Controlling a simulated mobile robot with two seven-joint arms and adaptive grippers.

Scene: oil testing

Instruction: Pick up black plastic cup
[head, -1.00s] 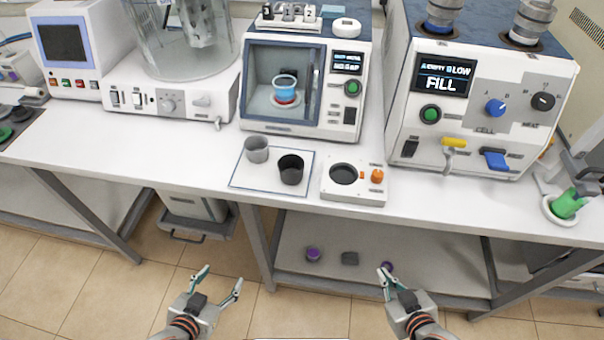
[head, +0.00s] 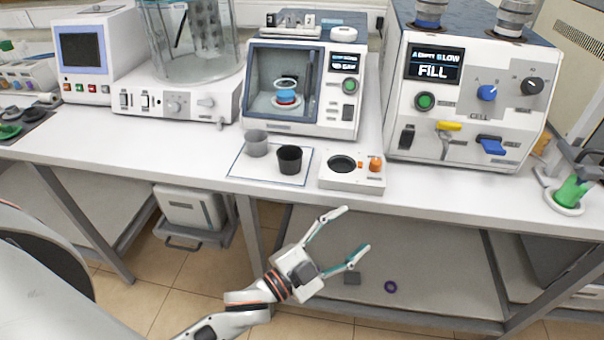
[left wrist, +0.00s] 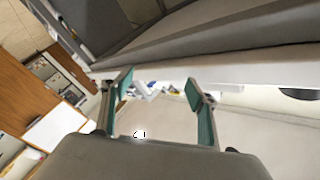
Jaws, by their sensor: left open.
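The black plastic cup (head: 290,159) stands upright on a white mat with a blue border (head: 238,175) near the table's front edge, in the head view. A grey cup (head: 256,143) stands beside it on the left. My left gripper (head: 358,230) is open and empty, below and in front of the table edge, lower right of the black cup in the picture. In the left wrist view its two teal-padded fingers (left wrist: 160,88) are spread with nothing between them. The black cup cannot be made out in that view. My right gripper is out of the head view.
Right of the mat is a white device with a round dark well (head: 352,184) and an orange knob. Behind stand a windowed machine (head: 300,120) and a large FILL machine (head: 465,110). The table's front edge (head: 200,183) lies between my left gripper and the cup.

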